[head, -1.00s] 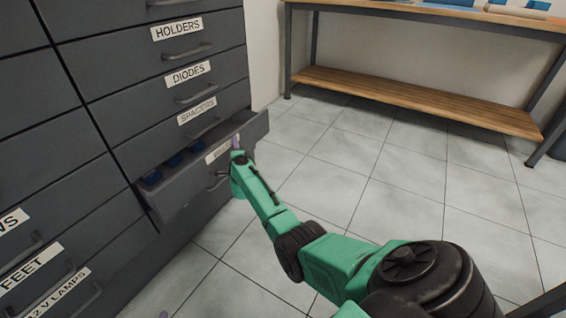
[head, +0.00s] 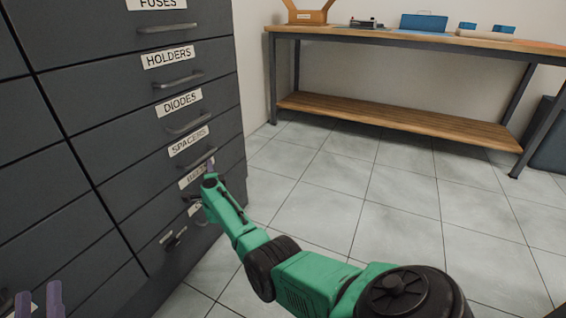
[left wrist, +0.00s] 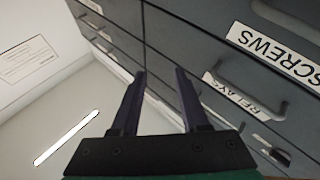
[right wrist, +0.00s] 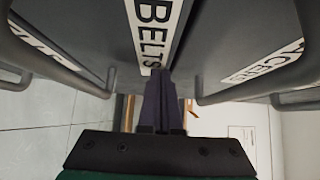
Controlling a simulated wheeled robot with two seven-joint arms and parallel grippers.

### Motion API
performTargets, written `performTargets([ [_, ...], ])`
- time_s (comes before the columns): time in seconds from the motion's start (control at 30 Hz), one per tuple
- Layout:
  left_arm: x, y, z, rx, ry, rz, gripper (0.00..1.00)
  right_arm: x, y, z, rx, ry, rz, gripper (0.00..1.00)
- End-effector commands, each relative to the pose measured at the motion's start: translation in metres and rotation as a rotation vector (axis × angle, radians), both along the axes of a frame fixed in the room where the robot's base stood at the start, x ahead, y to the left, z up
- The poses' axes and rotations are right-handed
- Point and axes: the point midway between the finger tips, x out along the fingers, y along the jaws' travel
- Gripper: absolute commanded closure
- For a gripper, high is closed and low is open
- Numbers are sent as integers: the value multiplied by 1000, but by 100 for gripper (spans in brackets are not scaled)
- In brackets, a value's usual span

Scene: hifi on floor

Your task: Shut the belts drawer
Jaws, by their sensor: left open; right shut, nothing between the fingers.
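The belts drawer (head: 185,187) is in the dark grey cabinet, below the spacers drawer, and its front now looks flush or nearly flush with the cabinet. Its label is partly hidden by my right arm in the head view. In the right wrist view the BELTS label (right wrist: 156,28) is close ahead. My right gripper (head: 209,168) is shut and empty, its fingertips (right wrist: 160,75) at the lower edge of that label, seemingly touching the drawer front. My left gripper (head: 39,300) is open and empty at the lower left; its spread fingers (left wrist: 160,78) show before other drawers in the left wrist view.
Other closed drawers, such as the diodes drawer (head: 215,106) and the screws drawer (left wrist: 215,20), have protruding bar handles. A workbench (head: 400,38) with a lower wooden shelf stands at the back. The tiled floor (head: 340,190) between is clear.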

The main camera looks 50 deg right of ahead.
Motion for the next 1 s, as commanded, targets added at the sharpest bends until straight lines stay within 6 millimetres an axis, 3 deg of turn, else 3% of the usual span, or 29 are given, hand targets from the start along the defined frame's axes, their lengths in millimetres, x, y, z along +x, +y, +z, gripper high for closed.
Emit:
performTargets([
  [0.73, 0, 1, 8, -5, -19, 4, 55, 4, 2, 7, -3, -11, 10, 100],
  [0.87, 0, 0, -1, 1, 8, 0, 55, 3, 2, 8, -3, -12, 9, 100],
  [1.0, -2, -3, -23, 12, 73, -9, 55, 2, 1, 8, -2, -12, 9, 100],
])
